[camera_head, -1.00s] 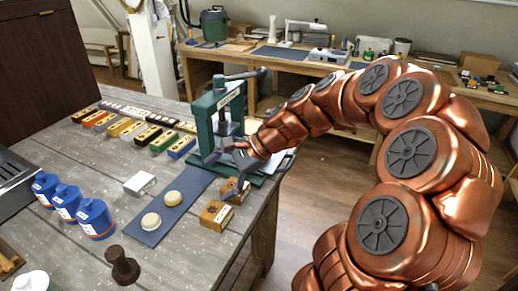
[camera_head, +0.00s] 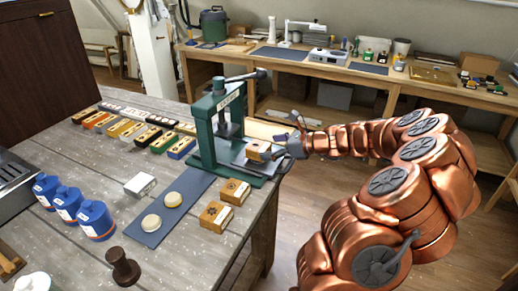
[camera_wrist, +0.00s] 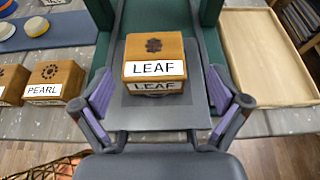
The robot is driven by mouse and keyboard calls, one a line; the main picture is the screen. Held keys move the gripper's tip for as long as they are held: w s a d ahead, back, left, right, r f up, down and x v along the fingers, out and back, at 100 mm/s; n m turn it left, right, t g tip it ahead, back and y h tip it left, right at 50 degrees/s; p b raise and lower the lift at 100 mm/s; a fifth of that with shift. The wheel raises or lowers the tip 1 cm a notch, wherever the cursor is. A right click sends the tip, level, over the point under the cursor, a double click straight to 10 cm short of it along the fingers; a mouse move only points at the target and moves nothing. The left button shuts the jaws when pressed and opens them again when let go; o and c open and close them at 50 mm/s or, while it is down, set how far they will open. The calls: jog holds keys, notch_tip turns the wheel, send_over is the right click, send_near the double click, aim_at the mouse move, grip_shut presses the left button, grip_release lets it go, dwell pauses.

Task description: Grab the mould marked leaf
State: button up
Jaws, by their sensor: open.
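The leaf mould (camera_wrist: 154,62) is a small wooden block with a dark leaf mark and white LEAF labels. It sits on the grey plate of the green press; in the head view it shows (camera_head: 258,152) at the press's right side. My gripper (camera_wrist: 160,88) is open, with one finger on each side of the mould's near end and a visible gap on both sides. In the head view my gripper reaches in from the right, just beside the mould. Two other wooden moulds lie at the left, one labelled PEARL (camera_wrist: 52,80); the other's label is cut off.
The green press (camera_head: 206,130) stands right behind the mould, with its frame close around it. A shallow wooden tray (camera_wrist: 270,60) lies to the right. A blue mat (camera_head: 190,190) with two pale discs, and blue bottles (camera_head: 95,220), are further left. The table edge is near.

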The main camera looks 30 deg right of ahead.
aim_at(264, 147)
jog(key=x, duration=0.2)
jog(key=p+x, duration=0.1)
jog(key=shift+w+a+r, duration=0.1)
jog(key=shift+a+r, duration=0.05)
jog(key=shift+a, duration=0.3)
jog(key=shift+w+a+f, duration=0.25)
jog(key=shift+w, duration=0.2)
jog(key=c, duration=1.3)
jog(key=shift+o, duration=0.2)
